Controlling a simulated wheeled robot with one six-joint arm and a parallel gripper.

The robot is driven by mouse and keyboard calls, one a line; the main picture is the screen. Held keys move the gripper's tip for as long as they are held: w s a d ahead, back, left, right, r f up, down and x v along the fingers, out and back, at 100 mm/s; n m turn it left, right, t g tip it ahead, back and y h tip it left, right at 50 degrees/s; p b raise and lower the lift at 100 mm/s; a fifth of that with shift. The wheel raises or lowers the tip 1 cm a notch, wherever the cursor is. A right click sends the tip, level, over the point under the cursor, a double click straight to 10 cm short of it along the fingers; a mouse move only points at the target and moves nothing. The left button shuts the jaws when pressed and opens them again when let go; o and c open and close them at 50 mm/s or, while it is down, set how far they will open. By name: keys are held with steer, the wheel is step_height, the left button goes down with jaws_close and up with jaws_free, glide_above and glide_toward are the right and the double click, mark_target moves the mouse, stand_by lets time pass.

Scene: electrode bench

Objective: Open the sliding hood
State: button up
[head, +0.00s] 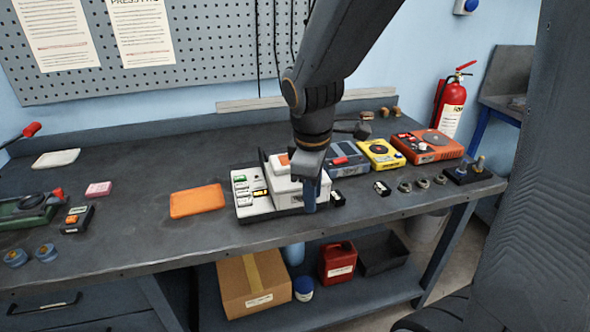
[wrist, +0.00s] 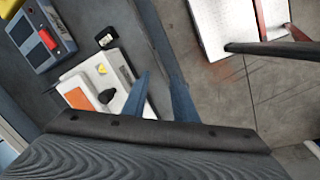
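The white bench device (head: 254,206) stands near the bench's front edge, with buttons and a small display on its left part. Its white boxy hood (head: 285,189) bears an orange label on top. In the wrist view the white hood (wrist: 129,77) shows an orange patch, a yellow sticker and a black knob (wrist: 107,96). My gripper (head: 309,208) points down at the hood's front right in the head view and partly covers it. In the wrist view its two blue fingers (wrist: 160,82) are apart with nothing seen between them, beside the hood; contact cannot be told.
A grey-blue instrument (head: 347,160), a yellow one (head: 381,154) and an orange one (head: 430,147) stand to the right. A small black block (head: 338,199) lies close by the device. An orange pad (head: 197,201) lies to the left, with bare bench around it.

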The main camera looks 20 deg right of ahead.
steer(key=w+a+r+n+t+h+b, duration=0.15)
steer(key=w+r+n, duration=0.65)
steer(key=n, duration=0.8)
steer(key=shift+h, duration=0.35)
steer(key=shift+p+x, duration=0.35)
steer(key=shift+x, duration=4)
steer(key=shift+w+a, duration=0.2)
jaws_close()
